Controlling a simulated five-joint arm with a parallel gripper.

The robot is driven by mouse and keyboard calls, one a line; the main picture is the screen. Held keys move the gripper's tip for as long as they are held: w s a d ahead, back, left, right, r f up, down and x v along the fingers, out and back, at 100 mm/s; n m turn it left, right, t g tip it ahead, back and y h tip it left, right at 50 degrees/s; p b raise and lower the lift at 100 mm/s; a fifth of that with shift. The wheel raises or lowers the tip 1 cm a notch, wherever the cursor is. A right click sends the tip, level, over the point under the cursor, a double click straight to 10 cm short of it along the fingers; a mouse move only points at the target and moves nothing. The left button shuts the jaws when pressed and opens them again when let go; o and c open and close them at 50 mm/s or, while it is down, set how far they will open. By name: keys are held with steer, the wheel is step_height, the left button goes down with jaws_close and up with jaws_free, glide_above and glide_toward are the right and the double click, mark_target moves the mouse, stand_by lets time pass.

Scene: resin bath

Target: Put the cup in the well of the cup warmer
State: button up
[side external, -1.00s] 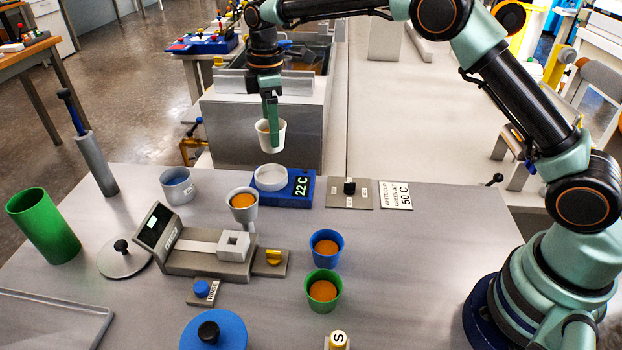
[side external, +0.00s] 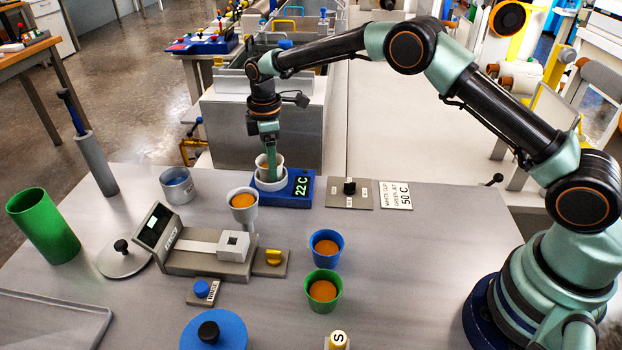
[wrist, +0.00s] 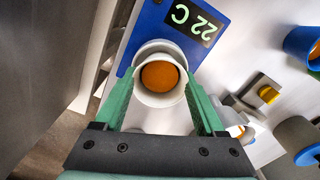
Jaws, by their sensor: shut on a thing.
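The white cup (side external: 264,171) holds orange liquid and stands upright at the white ring-shaped well (side external: 271,185) of the blue cup warmer (side external: 302,194). The warmer's display reads 22 C. My gripper (side external: 271,170) is shut on the cup from above. In the wrist view the cup (wrist: 158,93) is between the two green fingers of my gripper (wrist: 160,102), and the well's rim shows around its far side. I cannot tell whether the cup's base touches the bottom of the well.
A grey-white cup (side external: 242,214) with orange liquid stands in front. A blue cup (side external: 325,261) and a green cup (side external: 322,306), both with orange contents, stand nearer. A switch plate (side external: 349,200) and a 50 C card (side external: 396,195) lie right of the warmer.

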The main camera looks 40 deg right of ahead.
steer(key=o, duration=1.3)
steer(key=s+d+r+m+t, duration=0.1)
steer(key=s+d+r+m, duration=0.1)
steer(key=r, duration=0.8)
steer(key=s+d+r+m, duration=0.1)
steer(key=s+d+r, duration=0.1)
steer(key=r, duration=0.8)
steer(key=s+d+r+m+t, duration=0.2)
steer(key=s+d+m, duration=0.15)
steer(key=s, duration=0.45)
steer(key=s+d+r+m+t, duration=0.15)
steer(key=s+m, duration=0.25)
steer(key=s, duration=0.4)
steer(key=shift+s+d+f+m+t, duration=0.2)
steer(key=shift+s+d+f+m, duration=0.25)
steer(key=shift+s+f, duration=0.5)
steer(key=shift+s+d+f+m+t, duration=0.15)
steer(key=shift+s+d+f+m, duration=0.3)
steer(key=shift+s, duration=0.8)
steer(key=shift+s+d+f+m+t, duration=0.25)
steer(key=shift+s+f+m, duration=0.5)
steer(key=shift+s, duration=0.35)
